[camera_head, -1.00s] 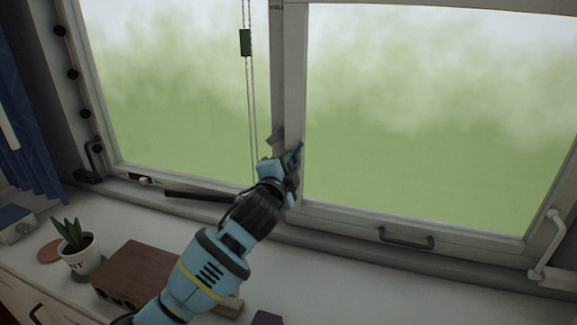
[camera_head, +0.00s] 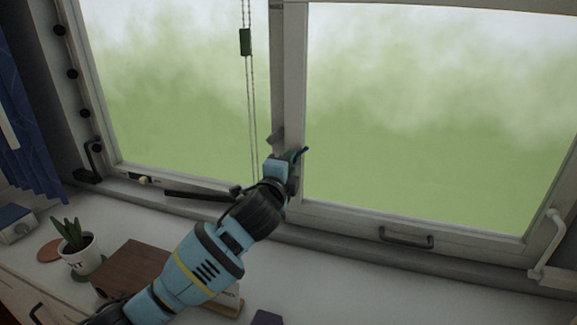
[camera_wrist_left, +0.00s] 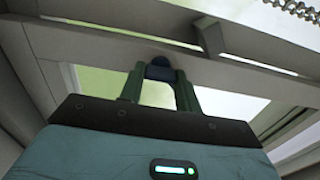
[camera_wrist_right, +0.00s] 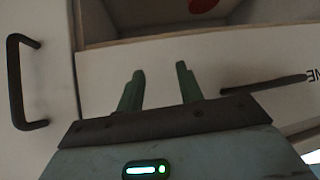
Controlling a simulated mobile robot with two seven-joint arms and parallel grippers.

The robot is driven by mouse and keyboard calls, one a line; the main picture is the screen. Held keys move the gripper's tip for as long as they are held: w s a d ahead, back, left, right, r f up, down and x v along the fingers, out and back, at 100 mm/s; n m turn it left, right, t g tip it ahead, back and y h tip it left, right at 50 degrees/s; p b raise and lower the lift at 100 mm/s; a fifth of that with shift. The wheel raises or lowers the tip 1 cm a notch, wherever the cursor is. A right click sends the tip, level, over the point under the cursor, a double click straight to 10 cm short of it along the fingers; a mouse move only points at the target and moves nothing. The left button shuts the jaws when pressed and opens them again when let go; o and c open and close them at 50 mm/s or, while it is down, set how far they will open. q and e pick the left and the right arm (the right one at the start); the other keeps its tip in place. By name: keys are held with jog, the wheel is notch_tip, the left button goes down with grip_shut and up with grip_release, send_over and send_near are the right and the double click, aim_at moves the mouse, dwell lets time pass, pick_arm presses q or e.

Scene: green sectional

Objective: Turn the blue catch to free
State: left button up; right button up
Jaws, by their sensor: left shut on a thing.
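The blue catch (camera_head: 302,153) is on the upright frame post (camera_head: 290,100) between the two window panes. Only a small dark blue part shows past my left gripper (camera_head: 291,156) in the head view. In the left wrist view the catch (camera_wrist_left: 160,69) sits between the two green fingers of my left gripper (camera_wrist_left: 160,76), which is shut on it. The rest of the catch is hidden by the fingers. My right gripper (camera_wrist_right: 158,80) shows only in the right wrist view. Its fingers are apart with nothing between them, in front of a pale drawer front.
A bead cord with a green weight (camera_head: 245,42) hangs left of the post. A potted plant (camera_head: 82,250) and a brown wooden box (camera_head: 131,268) stand on the sill. A dark handle (camera_head: 405,238) is on the right sash. A dark drawer handle (camera_wrist_right: 27,82) is near my right gripper.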

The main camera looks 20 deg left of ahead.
pick_arm(q)
jog(key=o, duration=1)
jog(key=shift+s, duration=0.15)
jog(key=shift+s+a, duration=0.15)
jog(key=shift+s, duration=3.65)
